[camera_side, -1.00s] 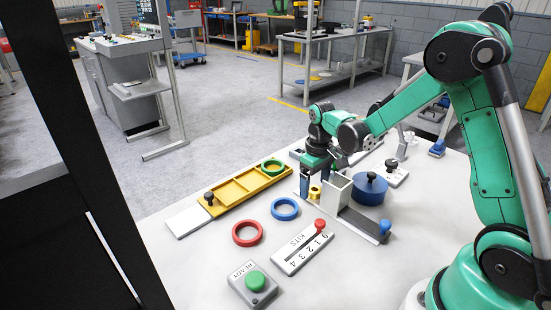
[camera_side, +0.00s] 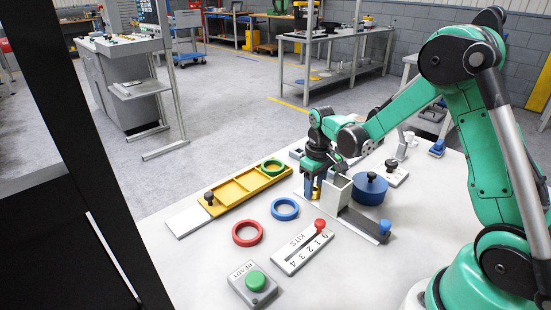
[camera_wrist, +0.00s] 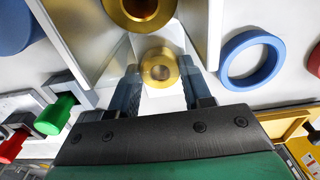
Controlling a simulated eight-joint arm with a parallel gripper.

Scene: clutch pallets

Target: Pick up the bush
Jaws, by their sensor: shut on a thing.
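The bush, a small brass ring (camera_wrist: 158,54), stands at the mouth of the pale chute in the wrist view. My gripper (camera_wrist: 160,78) has one dark blue finger on each side of it and is shut on it. In the side view my gripper (camera_side: 314,188) points down at the chute's front, and its fingers mostly hide the bush. A second brass bush (camera_wrist: 146,22) shows higher in the wrist view, between the chute walls.
The chute (camera_side: 339,187) stands right beside my gripper, with a blue round lidded pot (camera_side: 369,194) behind it. A blue ring (camera_side: 285,199), a red ring (camera_side: 234,234) and a yellow tray (camera_side: 240,183) holding a green ring (camera_side: 264,166) lie to the left.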

